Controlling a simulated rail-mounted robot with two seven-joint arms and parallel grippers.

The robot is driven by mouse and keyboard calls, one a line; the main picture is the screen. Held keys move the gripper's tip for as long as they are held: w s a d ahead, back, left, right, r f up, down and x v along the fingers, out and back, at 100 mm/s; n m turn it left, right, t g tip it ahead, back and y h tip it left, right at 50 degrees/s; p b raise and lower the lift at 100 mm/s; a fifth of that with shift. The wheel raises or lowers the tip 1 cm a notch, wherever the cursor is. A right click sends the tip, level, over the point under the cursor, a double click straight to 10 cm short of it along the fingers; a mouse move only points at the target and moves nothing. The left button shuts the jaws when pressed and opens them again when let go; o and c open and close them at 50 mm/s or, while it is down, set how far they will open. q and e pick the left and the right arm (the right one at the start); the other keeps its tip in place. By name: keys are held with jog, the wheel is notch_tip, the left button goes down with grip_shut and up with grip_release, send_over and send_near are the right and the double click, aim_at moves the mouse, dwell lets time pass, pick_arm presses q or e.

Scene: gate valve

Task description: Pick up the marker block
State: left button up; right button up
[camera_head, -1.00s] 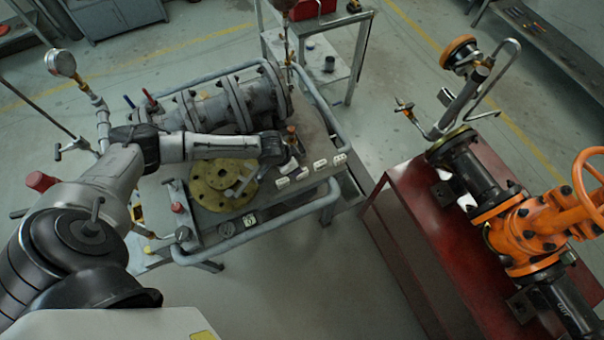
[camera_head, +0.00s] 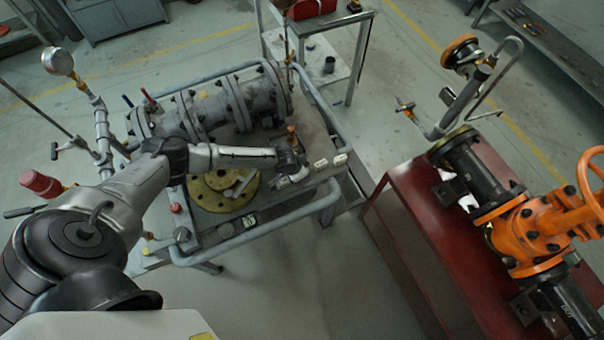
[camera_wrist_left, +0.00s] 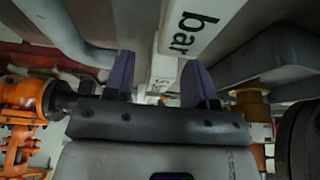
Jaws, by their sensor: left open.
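Several small white blocks lie in a row on the cart's right-hand side. In the head view I can make out one at the row's right end (camera_head: 340,159) and one beside it (camera_head: 320,164). I cannot tell which is the marker block. My left gripper (camera_head: 299,166) is over the row and partly hides it. In the left wrist view, my gripper (camera_wrist_left: 160,82) is open, with its two purple fingers apart. A white block (camera_wrist_left: 162,72) shows between them, and a nearer white block lettered "bar" (camera_wrist_left: 205,25) is beyond. I cannot tell whether the fingers touch either. My right gripper is not in view.
The grey cart (camera_head: 318,203) has a tubular rail around it. A yellow flange (camera_head: 212,193) and a grey valve body (camera_head: 215,105) sit on it, close to my arm. An orange valve (camera_head: 530,225) stands on a red bench (camera_head: 410,225) at the right. Floor between them is clear.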

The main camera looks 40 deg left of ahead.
pick_arm(q)
jog(key=c, duration=0.3)
grip_shut()
jog(key=shift+r, duration=0.1)
